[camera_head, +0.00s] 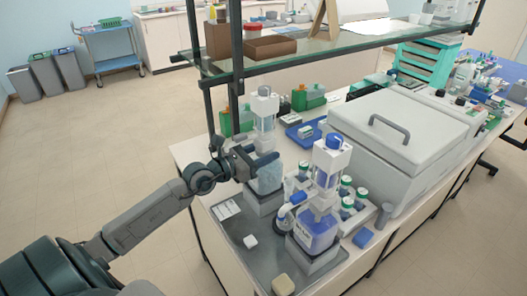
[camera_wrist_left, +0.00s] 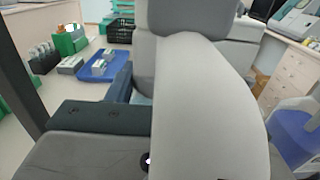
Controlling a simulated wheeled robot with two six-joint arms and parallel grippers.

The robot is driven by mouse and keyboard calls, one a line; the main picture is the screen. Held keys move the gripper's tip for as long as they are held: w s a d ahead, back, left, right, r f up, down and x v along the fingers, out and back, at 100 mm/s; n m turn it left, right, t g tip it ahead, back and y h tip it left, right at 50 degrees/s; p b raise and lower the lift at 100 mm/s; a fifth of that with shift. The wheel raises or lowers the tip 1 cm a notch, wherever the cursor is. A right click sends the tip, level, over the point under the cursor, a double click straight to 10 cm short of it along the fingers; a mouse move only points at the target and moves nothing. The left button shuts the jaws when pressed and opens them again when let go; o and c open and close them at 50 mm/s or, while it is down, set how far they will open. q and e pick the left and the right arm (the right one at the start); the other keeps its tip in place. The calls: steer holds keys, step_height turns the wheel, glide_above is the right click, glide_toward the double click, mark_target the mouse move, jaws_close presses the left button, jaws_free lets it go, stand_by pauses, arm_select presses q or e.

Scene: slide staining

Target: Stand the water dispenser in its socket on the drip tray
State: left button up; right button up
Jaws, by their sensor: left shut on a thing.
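The water dispenser (camera_head: 269,178), a clear bottle with pale blue contents and a white top, is upright at the back left of the grey drip tray (camera_head: 240,238). My left gripper (camera_head: 246,163) is shut on it from the left. A grey socket block (camera_head: 263,202) is directly below the bottle; I cannot tell whether the bottle is seated or slightly above it. In the left wrist view, a large pale grey shape blocks the middle, and the grip itself is hidden. My right gripper is not in view.
A second dispenser with blue liquid (camera_head: 315,232) stands front right on the tray, near several green-capped bottles (camera_head: 346,200). A glass shelf (camera_head: 300,50) overhangs behind, with a dark post (camera_head: 237,70). A large lidded grey machine (camera_head: 390,135) stands at right.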

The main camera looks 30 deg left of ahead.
arm_select(q)
steer(key=shift+f, duration=0.25)
stand_by(0.5)
steer(key=o, duration=1.3)
steer(key=shift+s+d, duration=0.1)
steer(key=shift+c, duration=0.2)
steer(key=shift+f, duration=0.15)
steer(key=p+v, duration=0.3)
steer(key=v, duration=0.7)
steer(key=shift+s+p, duration=0.3)
steer(key=shift+s, duration=0.05)
steer(key=shift+a, duration=0.2)
